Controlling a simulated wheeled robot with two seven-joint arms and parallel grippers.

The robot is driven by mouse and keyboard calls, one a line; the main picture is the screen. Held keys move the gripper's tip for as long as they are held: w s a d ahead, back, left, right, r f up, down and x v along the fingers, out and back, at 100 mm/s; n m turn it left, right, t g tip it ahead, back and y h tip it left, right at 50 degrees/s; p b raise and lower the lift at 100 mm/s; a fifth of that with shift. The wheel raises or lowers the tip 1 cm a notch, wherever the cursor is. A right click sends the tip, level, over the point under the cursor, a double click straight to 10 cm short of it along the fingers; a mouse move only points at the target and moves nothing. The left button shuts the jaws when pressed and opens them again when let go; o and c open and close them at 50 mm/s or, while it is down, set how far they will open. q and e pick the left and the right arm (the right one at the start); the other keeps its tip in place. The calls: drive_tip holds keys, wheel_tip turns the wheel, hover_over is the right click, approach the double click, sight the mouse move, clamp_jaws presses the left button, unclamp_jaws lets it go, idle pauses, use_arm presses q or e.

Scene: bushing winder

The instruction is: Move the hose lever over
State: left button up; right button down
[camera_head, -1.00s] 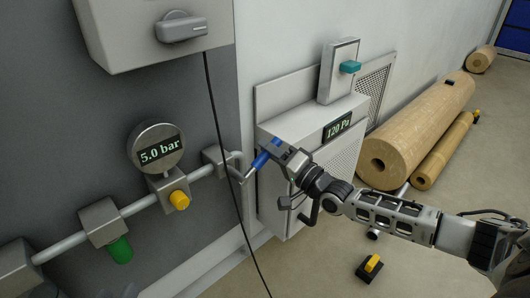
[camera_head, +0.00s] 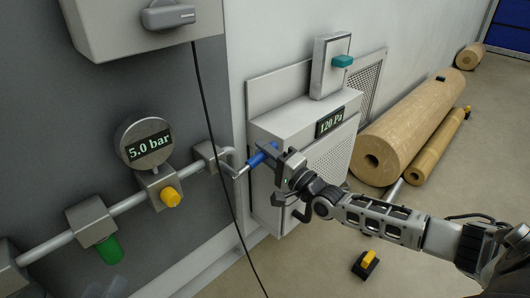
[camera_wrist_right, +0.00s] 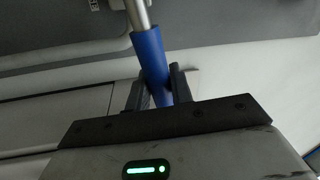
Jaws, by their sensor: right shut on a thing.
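The hose lever has a blue grip (camera_head: 261,155) on a grey metal rod that comes off the pipe fitting on the wall. In the head view it points right and up from the pipe's end. My right gripper (camera_head: 276,152) is shut on the blue grip near its outer end. In the right wrist view the blue grip (camera_wrist_right: 149,58) passes between the two fingers (camera_wrist_right: 157,88), and the bare rod extends beyond it. The fingers hide the grip's end. My left gripper is not in view.
A gauge (camera_head: 145,142) reads 5.0 bar, with a yellow knob (camera_head: 170,196) and a green knob (camera_head: 109,250) on the pipe. A black cable (camera_head: 207,120) hangs in front of the pipe. A grey box with a 120 Pa display (camera_head: 330,122) stands behind my gripper. Brown rolls (camera_head: 415,130) lie on the floor.

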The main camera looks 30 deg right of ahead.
drive_tip(key=shift+f, duration=0.15)
use_arm(q)
drive_tip(key=shift+f, duration=0.1)
use_arm(e)
drive_tip(key=c, duration=1.3)
unclamp_jaws()
drive_tip(key=shift+s, duration=0.1)
drive_tip(key=shift+s+d, duration=0.1)
drive_tip(key=shift+s, duration=0.2)
use_arm(q)
drive_tip(key=shift+a+f+m+g+y+p, duration=0.55)
drive_tip(key=shift+f+m+g+y+p, duration=0.3)
drive_tip(key=shift+p, duration=1.4)
use_arm(e)
drive_tip(key=shift+v, duration=7.6)
